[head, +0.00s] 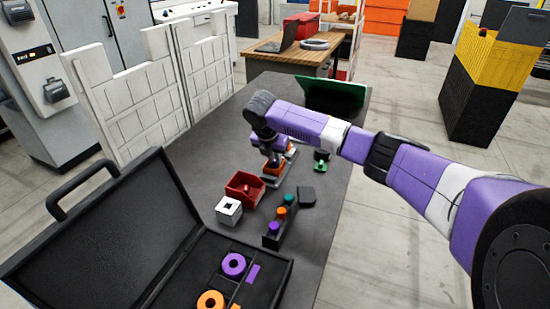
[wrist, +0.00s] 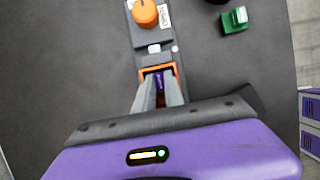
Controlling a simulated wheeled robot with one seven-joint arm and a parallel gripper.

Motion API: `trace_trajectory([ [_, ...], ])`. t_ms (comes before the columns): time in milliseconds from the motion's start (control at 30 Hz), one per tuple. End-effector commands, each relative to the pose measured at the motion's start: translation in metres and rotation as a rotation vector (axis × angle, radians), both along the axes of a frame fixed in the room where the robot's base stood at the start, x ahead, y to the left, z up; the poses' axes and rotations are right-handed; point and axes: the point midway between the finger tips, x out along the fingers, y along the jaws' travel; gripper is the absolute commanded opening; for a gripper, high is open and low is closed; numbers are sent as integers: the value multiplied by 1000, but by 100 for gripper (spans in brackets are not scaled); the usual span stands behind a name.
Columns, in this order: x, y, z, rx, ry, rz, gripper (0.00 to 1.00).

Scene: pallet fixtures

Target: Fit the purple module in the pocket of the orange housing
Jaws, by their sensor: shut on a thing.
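The orange housing (wrist: 144,74) sits on a grey plate (wrist: 155,48) in the wrist view, with an orange knob (wrist: 145,14) farther along that plate. My gripper (wrist: 160,88) is shut on the purple module (wrist: 159,82), which shows as a small purple strip between the fingertips. The fingertips and the module are at the housing's opening, inside its orange rim as seen from above. How deep the module sits is hidden by the fingers. In the head view my gripper (head: 271,160) is over the orange housing (head: 274,169), and the module cannot be made out there.
A green block (wrist: 234,20) lies right of the plate. An open black case (head: 100,240) fills the near left. The table's right side is mostly clear.

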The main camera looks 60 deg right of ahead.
Motion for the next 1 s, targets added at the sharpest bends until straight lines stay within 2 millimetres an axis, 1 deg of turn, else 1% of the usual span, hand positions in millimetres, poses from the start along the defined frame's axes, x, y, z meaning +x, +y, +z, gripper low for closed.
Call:
trace_trajectory([
  [300,0,0,-4,0,0,0,0],
  [600,0,0,-5,0,0,0,0],
  [633,0,0,-5,0,0,0,18],
  [733,0,0,-5,0,0,0,37],
  [767,0,0,-5,0,0,0,39],
  [833,0,0,-5,0,0,0,39],
  [867,0,0,-5,0,0,0,26],
  [900,0,0,-5,0,0,0,28],
  [1000,0,0,-5,0,0,0,28],
])
